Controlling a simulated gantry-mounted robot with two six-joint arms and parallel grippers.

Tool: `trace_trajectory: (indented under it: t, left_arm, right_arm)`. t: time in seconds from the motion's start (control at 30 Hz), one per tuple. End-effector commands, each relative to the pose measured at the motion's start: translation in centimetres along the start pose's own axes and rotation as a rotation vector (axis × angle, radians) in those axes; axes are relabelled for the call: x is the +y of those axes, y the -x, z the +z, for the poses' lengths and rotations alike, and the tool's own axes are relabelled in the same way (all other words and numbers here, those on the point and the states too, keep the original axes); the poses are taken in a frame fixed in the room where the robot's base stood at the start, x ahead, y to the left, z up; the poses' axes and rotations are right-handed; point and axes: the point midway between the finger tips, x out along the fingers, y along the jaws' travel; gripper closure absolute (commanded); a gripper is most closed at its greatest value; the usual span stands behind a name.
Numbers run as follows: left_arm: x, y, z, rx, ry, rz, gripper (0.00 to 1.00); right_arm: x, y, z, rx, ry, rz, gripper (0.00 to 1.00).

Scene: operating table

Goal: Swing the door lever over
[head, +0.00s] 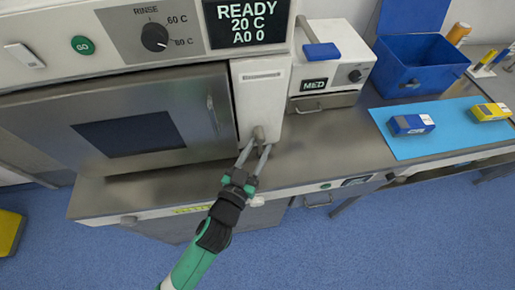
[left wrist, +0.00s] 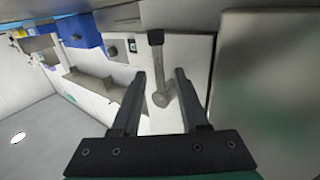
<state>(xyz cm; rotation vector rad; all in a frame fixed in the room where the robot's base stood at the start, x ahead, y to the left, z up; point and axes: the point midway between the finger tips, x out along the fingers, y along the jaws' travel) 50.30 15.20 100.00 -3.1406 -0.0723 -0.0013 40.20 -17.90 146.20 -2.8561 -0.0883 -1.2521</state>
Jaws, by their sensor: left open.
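The door lever (head: 259,132) is on the white panel beside the steel washer door (head: 190,120) in the head view; my gripper partly covers it. In the left wrist view the lever (left wrist: 157,70) is a grey bar with a dark end, and its round end shows between my fingers. My left gripper (head: 254,155) is open and in front of the lever. In the left wrist view its fingers (left wrist: 160,75) stand either side of the lever with gaps showing; I cannot tell how deep the lever lies between them. My right gripper is not in view.
The steel counter (head: 340,140) runs below and to the right. A white MED unit (head: 335,45), a blue bin (head: 415,65) and a light blue mat (head: 445,135) with a blue box (head: 411,124) and a yellow box (head: 491,112) are on the right. Blue floor lies in front.

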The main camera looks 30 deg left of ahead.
Motion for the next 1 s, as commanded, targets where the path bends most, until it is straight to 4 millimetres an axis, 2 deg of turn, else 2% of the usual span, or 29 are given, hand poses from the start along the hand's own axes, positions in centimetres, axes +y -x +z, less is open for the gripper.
trace_trajectory:
  t: [0.23,0.47,1.0]
  left_arm:
    - [0.0,-0.09,0.01,0.0,0.0,0.0,0.58]
    - [0.0,-0.07,0.01,0.0,0.0,0.0,0.99]
    - [0.0,-0.06,0.01,0.0,0.0,0.0,1.0]
  right_arm:
    - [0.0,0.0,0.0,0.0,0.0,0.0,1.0]
    - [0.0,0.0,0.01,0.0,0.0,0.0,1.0]
    - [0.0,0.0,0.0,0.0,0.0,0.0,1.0]
